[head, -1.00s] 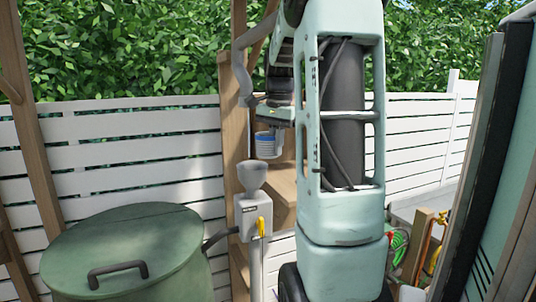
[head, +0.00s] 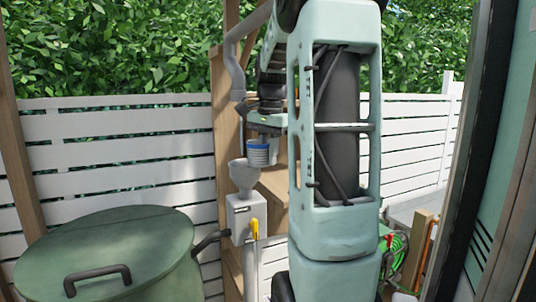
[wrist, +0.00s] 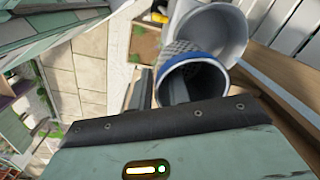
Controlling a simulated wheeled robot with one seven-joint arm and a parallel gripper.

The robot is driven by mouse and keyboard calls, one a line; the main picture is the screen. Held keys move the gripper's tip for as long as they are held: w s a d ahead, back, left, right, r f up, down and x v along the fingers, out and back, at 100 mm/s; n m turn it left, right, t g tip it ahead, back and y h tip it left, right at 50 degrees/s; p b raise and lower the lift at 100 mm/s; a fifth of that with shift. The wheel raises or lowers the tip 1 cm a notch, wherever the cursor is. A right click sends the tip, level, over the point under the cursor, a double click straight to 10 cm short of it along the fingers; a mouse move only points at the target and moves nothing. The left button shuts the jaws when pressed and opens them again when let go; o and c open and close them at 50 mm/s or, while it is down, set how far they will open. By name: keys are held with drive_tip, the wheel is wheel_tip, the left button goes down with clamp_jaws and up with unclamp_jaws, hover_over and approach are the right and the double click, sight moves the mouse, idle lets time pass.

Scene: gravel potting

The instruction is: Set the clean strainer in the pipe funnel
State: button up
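The clean strainer (head: 258,157) has a blue rim and a pale mesh body. My gripper (head: 263,136) holds it upright beneath itself. In the wrist view the strainer (wrist: 180,49) shows its blue rim close to my gripper, and one dark finger (wrist: 146,88) shows beside it. The grey pipe funnel (head: 243,176) stands just below and left of the strainer in the head view. The funnel (wrist: 232,32) also shows behind the strainer in the wrist view. The strainer's lower end overlaps the funnel's rim in the picture; I cannot tell whether they touch.
The funnel sits on a grey box (head: 246,217) with a yellow handle (head: 255,229), beside a downpipe (head: 233,68) and a wooden post. A green lidded barrel (head: 105,250) stands at the left. A wooden ledge (head: 275,183) is behind the strainer.

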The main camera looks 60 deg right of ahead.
drive_tip(key=shift+o, duration=0.3)
wheel_tip(320, 180, up, 8)
drive_tip(key=b, duration=0.1)
drive_tip(key=shift+s+f+b, duration=0.15)
drive_tip(key=shift+s+b, duration=0.05)
drive_tip(key=shift+b, duration=0.2)
idle(0.6)
